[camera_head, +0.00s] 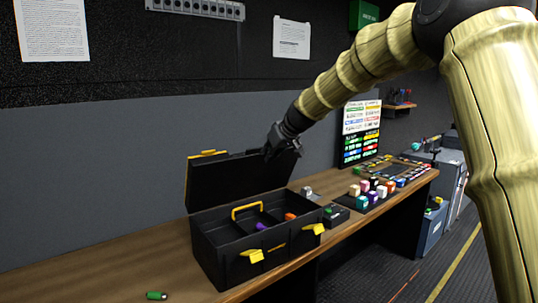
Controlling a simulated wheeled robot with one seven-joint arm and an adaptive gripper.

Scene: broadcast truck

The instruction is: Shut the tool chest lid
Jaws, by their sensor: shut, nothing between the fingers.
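The black tool chest (219,259) stands on the wooden bench with yellow latches on its front. Its lid (230,182) is open and stands up at the back, leaning slightly back toward the wall. A yellow handle (247,207) and a few small coloured items, one purple and one orange, show inside. My gripper (268,152) is shut and empty at the top edge of the lid, near its right end. I cannot tell whether the fingertips touch the lid or are in front of or behind it.
A green and black item (157,296) lies on the bench (140,262) in front of the chest. A small dark box (336,215) and a tray of coloured blocks (371,205) stand to the right. A lit screen (361,132) stands behind them.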

